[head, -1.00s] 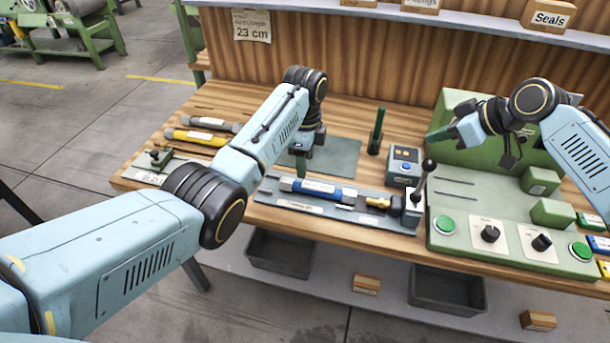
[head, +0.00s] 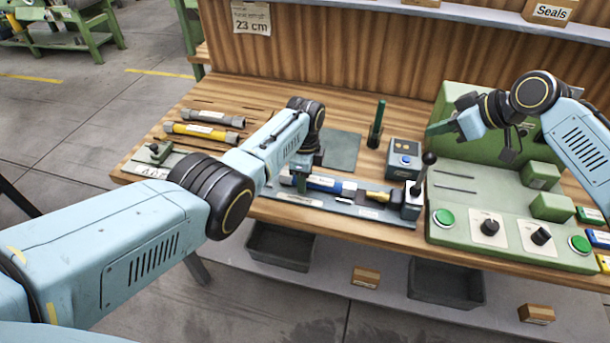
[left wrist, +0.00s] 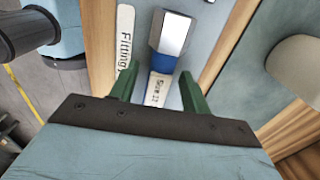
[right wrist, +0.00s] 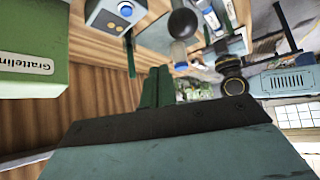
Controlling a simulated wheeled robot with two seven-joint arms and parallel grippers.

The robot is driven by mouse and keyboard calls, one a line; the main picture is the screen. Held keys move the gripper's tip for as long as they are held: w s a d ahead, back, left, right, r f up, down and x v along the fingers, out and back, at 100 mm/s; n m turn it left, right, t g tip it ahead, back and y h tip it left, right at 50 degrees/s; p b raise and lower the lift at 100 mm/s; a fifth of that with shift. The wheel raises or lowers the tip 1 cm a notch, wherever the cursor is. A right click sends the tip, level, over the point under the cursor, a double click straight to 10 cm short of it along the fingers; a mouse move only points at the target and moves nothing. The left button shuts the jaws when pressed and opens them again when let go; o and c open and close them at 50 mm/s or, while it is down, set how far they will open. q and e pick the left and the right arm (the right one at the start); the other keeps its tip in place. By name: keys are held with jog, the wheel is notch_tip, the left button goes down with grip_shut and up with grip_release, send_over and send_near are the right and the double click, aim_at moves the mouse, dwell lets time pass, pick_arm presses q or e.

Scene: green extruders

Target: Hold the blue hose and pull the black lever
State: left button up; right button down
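The blue hose (head: 325,183) lies with its white label and metal end on the grey fixture plate of the bench. My left gripper (head: 301,181) is down at its left part. In the left wrist view the green fingers (left wrist: 158,88) are apart, one on each side of the blue hose (left wrist: 163,62), with small gaps showing. The black lever (head: 429,159) stands upright with a ball knob at the plate's right end. Its knob shows in the right wrist view (right wrist: 184,23). My right gripper (head: 437,129) is above and behind the lever, fingers together (right wrist: 156,75) and empty.
A grey box with a blue button (head: 404,160) stands behind the lever. A green machine (head: 480,205) with buttons and knobs is at the right. A yellow hose (head: 196,131) and a grey hose (head: 213,117) lie at the left. A green post (head: 376,125) stands behind.

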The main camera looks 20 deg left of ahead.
pick_arm(q)
jog(key=c, duration=0.9)
jog(key=shift+c, duration=0.2)
pick_arm(e)
jog(key=shift+f, duration=2.25)
jog(key=shift+s, duration=0.1)
